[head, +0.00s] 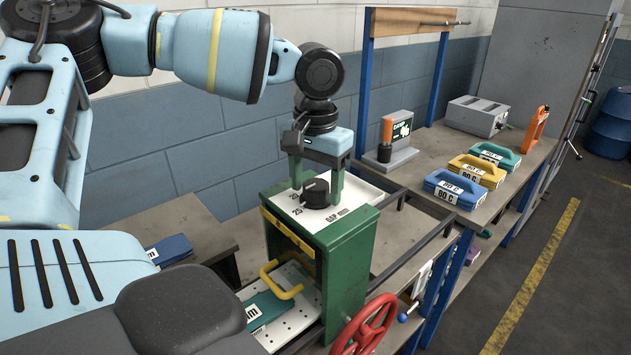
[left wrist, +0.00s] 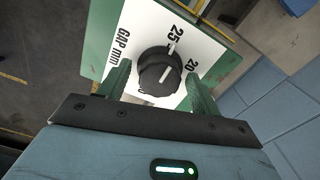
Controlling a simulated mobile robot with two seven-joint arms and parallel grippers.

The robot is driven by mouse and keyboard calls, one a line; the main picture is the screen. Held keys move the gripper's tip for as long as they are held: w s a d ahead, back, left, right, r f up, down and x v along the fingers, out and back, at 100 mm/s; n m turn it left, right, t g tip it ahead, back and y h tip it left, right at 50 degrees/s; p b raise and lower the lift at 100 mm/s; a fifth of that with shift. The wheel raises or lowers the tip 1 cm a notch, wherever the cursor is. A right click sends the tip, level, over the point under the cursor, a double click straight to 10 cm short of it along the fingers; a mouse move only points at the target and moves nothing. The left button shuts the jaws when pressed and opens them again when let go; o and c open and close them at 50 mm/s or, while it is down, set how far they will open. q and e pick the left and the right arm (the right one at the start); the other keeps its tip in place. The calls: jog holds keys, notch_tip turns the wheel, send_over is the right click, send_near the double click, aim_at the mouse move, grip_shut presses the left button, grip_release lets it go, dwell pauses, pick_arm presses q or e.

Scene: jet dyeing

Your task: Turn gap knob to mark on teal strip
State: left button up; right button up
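The black gap knob (head: 317,194) sits on a white dial plate (head: 350,218) on top of the green housing (head: 349,262). The plate reads "GAP mm", with 20 and 25 legible. My left gripper (head: 315,188) points down over the knob, one finger on each side. In the left wrist view, the knob (left wrist: 160,72) lies between the spread fingers, with gaps showing beside it. Its white pointer line faces the scale near 25. A teal strip (head: 264,310) with a partly hidden "m" label lies on the white perforated plate below. My right gripper is not in view.
A yellow handle (head: 282,281) stands over the perforated plate, and a red handwheel (head: 366,326) is at the front. On the right bench are blue (head: 455,190), yellow (head: 477,170) and teal (head: 496,155) "80 C" blocks. A blue strip (head: 169,250) lies at left.

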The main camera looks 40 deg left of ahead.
pick_arm(q)
jog(key=c, duration=1)
jog(key=shift+o, duration=0.2)
jog(key=shift+m, duration=0.3)
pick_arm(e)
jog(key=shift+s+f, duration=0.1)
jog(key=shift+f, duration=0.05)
pick_arm(q)
jog(key=m, duration=0.3)
jog(key=shift+b, duration=0.35)
jog(key=m, duration=0.8)
jog(key=shift+m, duration=0.3)
jog(key=m, duration=0.4)
jog(key=shift+w+r+m+b, duration=0.1)
jog(key=shift+m+b, duration=0.2)
jog(key=m, duration=0.7)
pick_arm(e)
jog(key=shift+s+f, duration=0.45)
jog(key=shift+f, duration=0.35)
